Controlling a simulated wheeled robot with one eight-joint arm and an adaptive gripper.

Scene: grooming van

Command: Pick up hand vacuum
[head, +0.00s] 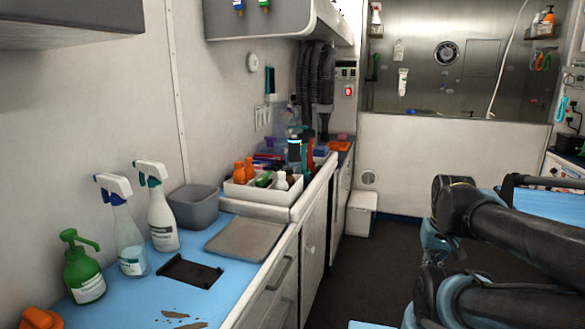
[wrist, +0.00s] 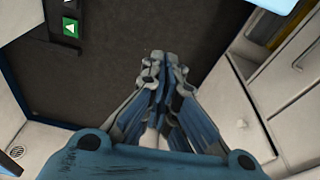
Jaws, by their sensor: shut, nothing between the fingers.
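I cannot surely pick out a hand vacuum in either view. A dark upright item with a glowing light-blue band (head: 294,150) stands among the crowded goods at the far end of the counter, with a red and dark item (head: 308,146) beside it; which of these, if any, is the vacuum I cannot tell. My gripper (wrist: 164,64) is shut and empty, pointing down over the dark floor in the wrist view. In the head view it shows small at the right (head: 436,250), out over the aisle and well apart from the counter.
The blue-topped counter (head: 135,290) holds spray bottles (head: 162,215), a green pump bottle (head: 84,270), a grey bin (head: 194,206), a grey tray (head: 245,237) and a white organizer (head: 258,194). An orange object (head: 40,318) is cut off at lower left. The aisle floor (head: 350,260) is clear.

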